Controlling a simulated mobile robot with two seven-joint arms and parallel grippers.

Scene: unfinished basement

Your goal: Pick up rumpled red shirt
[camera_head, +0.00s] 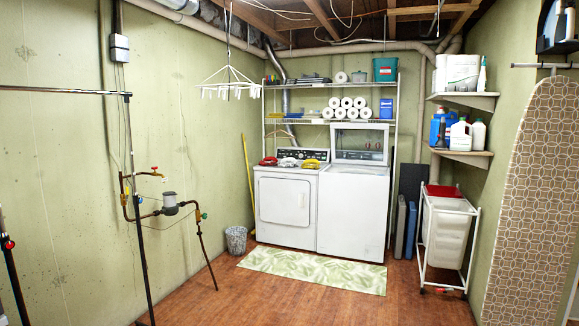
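A small rumpled red cloth (268,160), which looks like the red shirt, lies on the top left of the white dryer (284,204) at the back of the room. A white cloth (288,162) and a yellow one (310,164) lie beside it to the right. Another red thing (444,191) is on top of the white laundry hamper (446,234) at the right; I cannot tell whether it is cloth or a lid. Neither of my grippers is in view.
A white washer (353,208) with raised lid stands right of the dryer. A leaf-pattern mat (313,269) lies in front. A wastebasket (236,239) stands left; an ironing board (535,205) is at right. Pipes and a metal rack (140,200) stand left. Middle floor is clear.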

